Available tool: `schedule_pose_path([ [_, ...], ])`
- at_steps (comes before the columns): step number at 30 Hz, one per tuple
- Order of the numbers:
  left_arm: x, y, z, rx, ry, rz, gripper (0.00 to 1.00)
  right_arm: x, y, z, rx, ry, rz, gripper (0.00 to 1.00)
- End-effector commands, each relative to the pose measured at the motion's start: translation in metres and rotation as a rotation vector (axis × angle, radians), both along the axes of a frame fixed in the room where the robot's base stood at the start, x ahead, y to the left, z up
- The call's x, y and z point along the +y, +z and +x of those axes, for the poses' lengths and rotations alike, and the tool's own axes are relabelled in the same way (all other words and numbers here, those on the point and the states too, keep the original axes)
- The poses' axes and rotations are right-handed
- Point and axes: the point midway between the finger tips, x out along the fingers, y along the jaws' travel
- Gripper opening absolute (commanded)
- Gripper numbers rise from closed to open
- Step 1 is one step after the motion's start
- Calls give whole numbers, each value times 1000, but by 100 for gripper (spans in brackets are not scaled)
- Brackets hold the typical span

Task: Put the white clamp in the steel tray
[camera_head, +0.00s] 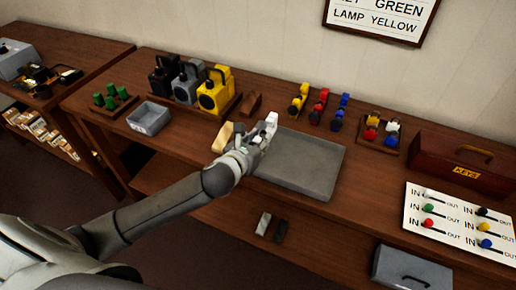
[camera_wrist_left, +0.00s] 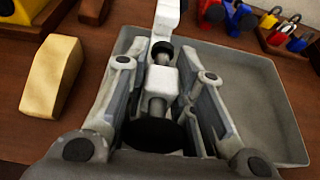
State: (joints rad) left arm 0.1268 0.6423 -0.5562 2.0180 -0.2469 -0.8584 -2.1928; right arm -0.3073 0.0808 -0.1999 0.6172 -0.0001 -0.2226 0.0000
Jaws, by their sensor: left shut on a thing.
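The white clamp (camera_head: 271,122) is held in my left gripper (camera_head: 262,135), over the back left part of the steel tray. In the left wrist view the clamp (camera_wrist_left: 163,83) lies between the two fingers of my left gripper (camera_wrist_left: 160,95), with its white end pointing away. The steel tray (camera_head: 312,165) is a shallow grey tray on the bench; it also shows in the left wrist view (camera_wrist_left: 262,110). I cannot tell whether the clamp touches the tray. The near part of the clamp is partly hidden by the gripper. My right gripper is not in view.
A tan block (camera_head: 222,137) lies left of the tray. Behind stand yellow, grey and black devices (camera_head: 213,92) and yellow, red and blue clamps (camera_head: 318,106). A small grey bin (camera_head: 149,118) is at left. A red key box (camera_head: 465,163) and lever panel (camera_head: 455,222) are right.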

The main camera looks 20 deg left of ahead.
Motion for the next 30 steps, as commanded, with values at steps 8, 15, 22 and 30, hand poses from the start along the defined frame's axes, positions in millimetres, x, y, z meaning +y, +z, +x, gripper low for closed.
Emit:
schedule_pose_path([
  [8, 4, -23, 8, 1, 1, -3, 0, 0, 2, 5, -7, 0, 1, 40],
  [15, 5, -39, 8, -6, -1, -1, 0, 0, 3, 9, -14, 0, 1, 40],
  [22, 5, -39, 8, -5, -1, 0, 0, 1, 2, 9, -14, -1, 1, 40],
  [30, 5, -43, 7, 0, 0, 1, 46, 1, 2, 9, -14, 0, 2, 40],
])
